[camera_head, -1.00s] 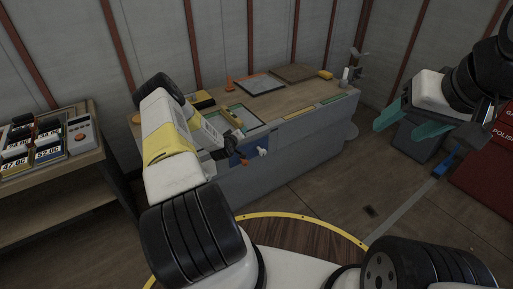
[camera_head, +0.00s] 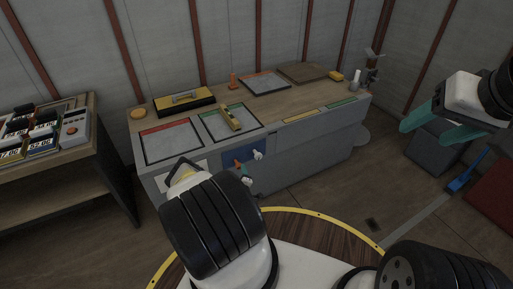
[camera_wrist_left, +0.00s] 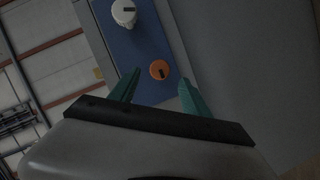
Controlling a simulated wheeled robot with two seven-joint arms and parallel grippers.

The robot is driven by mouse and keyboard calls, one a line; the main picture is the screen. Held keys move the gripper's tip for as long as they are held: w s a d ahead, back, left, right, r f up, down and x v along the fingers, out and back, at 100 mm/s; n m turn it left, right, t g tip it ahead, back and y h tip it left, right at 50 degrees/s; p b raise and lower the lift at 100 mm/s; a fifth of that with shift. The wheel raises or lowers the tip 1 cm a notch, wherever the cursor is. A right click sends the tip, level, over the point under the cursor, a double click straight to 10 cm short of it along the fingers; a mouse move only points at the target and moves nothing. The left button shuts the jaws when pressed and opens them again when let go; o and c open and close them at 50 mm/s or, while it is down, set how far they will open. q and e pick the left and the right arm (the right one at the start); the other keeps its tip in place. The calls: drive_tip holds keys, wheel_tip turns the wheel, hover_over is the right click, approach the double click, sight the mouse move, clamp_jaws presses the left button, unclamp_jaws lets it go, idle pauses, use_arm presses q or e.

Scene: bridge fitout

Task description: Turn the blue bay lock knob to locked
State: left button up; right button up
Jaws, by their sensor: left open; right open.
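The blue panel (camera_head: 233,156) is on the front of the grey workbench. In the left wrist view the blue panel (camera_wrist_left: 146,45) carries a white knob (camera_wrist_left: 124,13) and a round orange knob (camera_wrist_left: 159,69) with a dark mark. The white knob also shows in the head view (camera_head: 258,154). My left gripper (camera_wrist_left: 160,94) is open, its teal fingers pointing at the panel on either side of the orange knob's line. I cannot tell the remaining distance; nothing is between the fingers. In the head view my left arm hides most of it. My right gripper (camera_head: 431,120) is open and empty at right.
The workbench top (camera_head: 215,95) holds a yellow-black case (camera_head: 184,100), framed trays and an orange cone (camera_head: 233,82). A shelf with labelled boxes (camera_head: 42,140) stands at left. A blue object (camera_head: 464,178) lies on the floor at right.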

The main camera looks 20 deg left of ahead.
sight(239, 167)
use_arm(q)
drive_tip(key=x, duration=0.6)
drive_tip(key=shift+w, duration=0.3)
drive_tip(key=shift+c, duration=0.5)
clamp_jaws()
